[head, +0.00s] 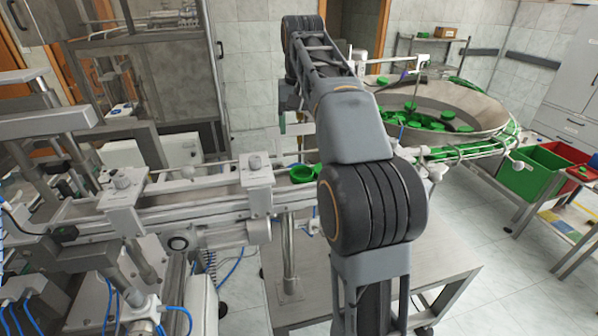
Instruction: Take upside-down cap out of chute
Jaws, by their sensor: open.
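The chute (215,190) is a metal rail crossing from the left toward the round feeder bowl. A green cap (302,174) sits in it just right of a white bracket. It looks hollow side up, so it seems to be the upside-down one. More green shows right beside it, partly behind my arm. My gripper (299,146) points down above and behind the chute near this cap. It is small and partly hidden by my arm, and it is open, with nothing seen in it.
The feeder bowl (445,100) with several green caps stands at the right. White brackets (258,170) span the chute. A green bin (525,170) and a red bin (562,155) stand at far right. Machinery fills the left side.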

